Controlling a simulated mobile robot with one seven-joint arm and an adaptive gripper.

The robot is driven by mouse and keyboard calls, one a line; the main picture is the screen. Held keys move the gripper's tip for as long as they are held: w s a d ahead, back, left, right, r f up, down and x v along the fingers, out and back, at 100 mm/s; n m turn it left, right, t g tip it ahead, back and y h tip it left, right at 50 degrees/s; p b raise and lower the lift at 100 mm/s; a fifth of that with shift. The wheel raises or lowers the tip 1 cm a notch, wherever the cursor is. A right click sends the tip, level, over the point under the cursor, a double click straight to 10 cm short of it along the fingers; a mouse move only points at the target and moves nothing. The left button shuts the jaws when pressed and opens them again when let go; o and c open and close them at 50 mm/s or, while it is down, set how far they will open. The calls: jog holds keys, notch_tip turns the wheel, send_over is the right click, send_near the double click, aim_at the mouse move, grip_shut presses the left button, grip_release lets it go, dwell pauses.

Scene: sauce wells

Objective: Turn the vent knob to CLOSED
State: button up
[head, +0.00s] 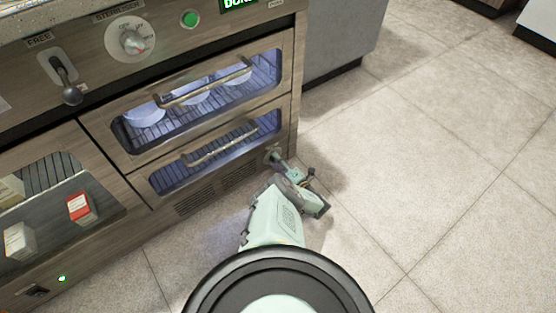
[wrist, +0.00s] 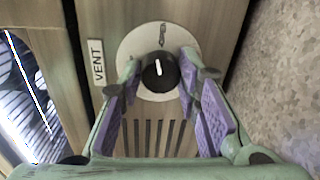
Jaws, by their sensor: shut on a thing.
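The vent knob (wrist: 159,72) is a round black knob with a white pointer line on a pale round dial plate, beside a label reading VENT, in the wrist view. The pointer line is close to upright in that view. Markings on the plate above the knob are too small to read. My gripper (wrist: 160,75) has its two purple-padded fingers on either side of the knob, shut on it. In the head view my gripper (head: 275,156) reaches the lower right corner of the cabinet front, and it hides most of the knob there.
A vent grille (wrist: 155,138) lies below the knob. The steriliser cabinet has two glass drawers with bar handles (head: 205,82), with white bowls in the upper one. A steriliser dial (head: 133,39) and a lever (head: 66,80) are higher up. The tiled floor (head: 430,150) at right is clear.

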jog(key=n+p, duration=0.1)
jog(key=n, duration=0.2)
jog(key=shift+s+a+n, duration=0.1)
jog(key=shift+n, duration=0.2)
jog(key=n+p, duration=0.1)
jog(key=n, duration=0.6)
jog(key=shift+t, duration=0.4)
jog(key=shift+n, duration=1.8)
jog(key=o, duration=1.1)
jog(key=shift+o, duration=0.2)
